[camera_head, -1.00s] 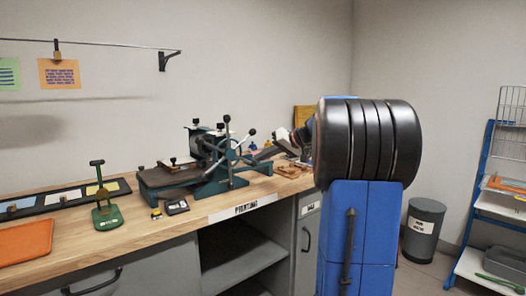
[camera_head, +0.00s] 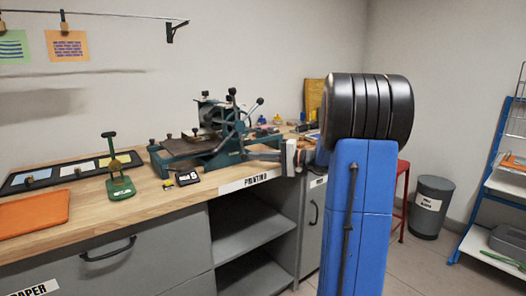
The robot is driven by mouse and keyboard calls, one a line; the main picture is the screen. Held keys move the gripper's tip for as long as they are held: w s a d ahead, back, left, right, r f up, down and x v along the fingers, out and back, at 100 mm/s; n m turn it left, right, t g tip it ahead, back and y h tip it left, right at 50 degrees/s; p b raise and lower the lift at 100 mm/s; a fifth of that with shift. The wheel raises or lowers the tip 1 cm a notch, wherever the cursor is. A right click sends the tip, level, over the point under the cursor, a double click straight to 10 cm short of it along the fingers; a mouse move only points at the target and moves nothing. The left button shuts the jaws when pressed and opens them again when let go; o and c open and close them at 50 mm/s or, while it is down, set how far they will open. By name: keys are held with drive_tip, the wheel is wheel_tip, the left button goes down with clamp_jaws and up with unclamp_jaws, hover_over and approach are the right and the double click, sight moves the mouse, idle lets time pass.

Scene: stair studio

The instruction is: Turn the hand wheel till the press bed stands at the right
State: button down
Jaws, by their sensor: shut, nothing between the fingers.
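The green press (camera_head: 213,133) stands on the wooden bench. Its flat dark bed (camera_head: 180,148) shows mostly on the left side of the roller frame. The bed's right part is partly hidden. The hand wheel (camera_head: 229,131), with several dark-knobbed spokes, is on the press's front side, toward the right. My gripper (camera_head: 254,154) is shut and empty. It is just right of and slightly below the wheel, in front of the press's right end. I cannot tell whether it touches the wheel or a spoke.
A red stool (camera_head: 403,190) and a grey bin (camera_head: 431,205) stand on the right.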

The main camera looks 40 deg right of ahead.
drive_tip(key=shift+a+f+m+t+y, duration=0.15)
drive_tip(key=shift+a+f+m+t, duration=0.15)
drive_tip(key=shift+a+m, duration=0.3)
drive_tip(key=shift+a+f+m+t+y, duration=0.2)
drive_tip(key=shift+a+m+t, duration=0.15)
drive_tip(key=shift+a, duration=0.4)
